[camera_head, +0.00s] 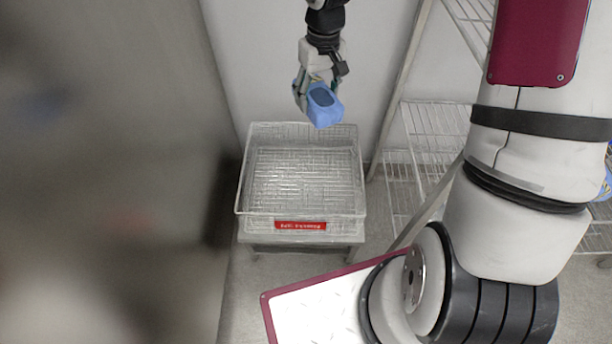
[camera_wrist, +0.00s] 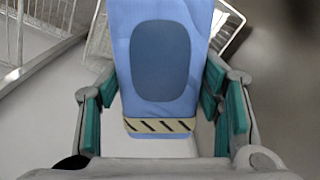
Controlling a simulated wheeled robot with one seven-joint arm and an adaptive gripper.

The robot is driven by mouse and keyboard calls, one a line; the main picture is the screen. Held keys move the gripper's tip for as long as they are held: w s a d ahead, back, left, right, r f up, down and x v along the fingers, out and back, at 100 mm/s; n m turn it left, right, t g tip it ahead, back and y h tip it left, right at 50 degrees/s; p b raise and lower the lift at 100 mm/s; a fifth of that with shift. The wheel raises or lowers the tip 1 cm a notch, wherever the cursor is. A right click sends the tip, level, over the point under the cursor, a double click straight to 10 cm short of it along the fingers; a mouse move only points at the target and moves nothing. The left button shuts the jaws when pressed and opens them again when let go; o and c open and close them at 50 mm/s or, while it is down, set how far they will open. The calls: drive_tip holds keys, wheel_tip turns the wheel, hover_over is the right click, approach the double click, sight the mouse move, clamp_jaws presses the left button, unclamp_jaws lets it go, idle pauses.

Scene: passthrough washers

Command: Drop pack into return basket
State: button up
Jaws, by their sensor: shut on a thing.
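A blue pack (camera_head: 324,106) with a darker oval panel is held in my gripper (camera_head: 318,98). In the wrist view the pack (camera_wrist: 160,60) fills the middle between the teal-padded fingers, with a black-and-cream striped band across its near end. My gripper is shut on it. The return basket (camera_head: 250,184) is a white wire basket with a red label (camera_head: 301,226) on its front. It stands on a low stand, and its inside looks empty. The pack appears above the basket's back rim in the head view. Part of the wire basket shows behind the pack in the wrist view.
A white wire shelf rack (camera_head: 425,135) stands to the right of the basket. A large grey blurred surface (camera_head: 110,170) fills the left side. A wall (camera_head: 270,60) is behind the basket. Open floor (camera_head: 285,290) shows in front of the stand.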

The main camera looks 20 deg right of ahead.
drive_tip(key=w+f+n+b, duration=0.1)
drive_tip(key=w+f+b, duration=0.1)
drive_tip(key=f, duration=0.7)
drive_tip(key=w+f+n+b, duration=0.1)
drive_tip(key=w+f+b, duration=0.2)
drive_tip(key=f, duration=0.7)
drive_tip(key=w+f+n+b, duration=0.1)
drive_tip(key=w+f+b, duration=0.1)
drive_tip(key=f+b, duration=0.4)
wheel_tip(320, 180, down, 4)
drive_tip(key=shift+w+r+n, duration=0.25)
drive_tip(key=shift+w+n, duration=0.1)
drive_tip(key=shift+n, duration=0.05)
drive_tip(key=shift+a, duration=0.1)
drive_tip(key=o, duration=1.4)
drive_tip(key=shift+o, duration=0.2)
drive_tip(key=shift+r, duration=0.1)
wheel_tip(320, 180, up, 12)
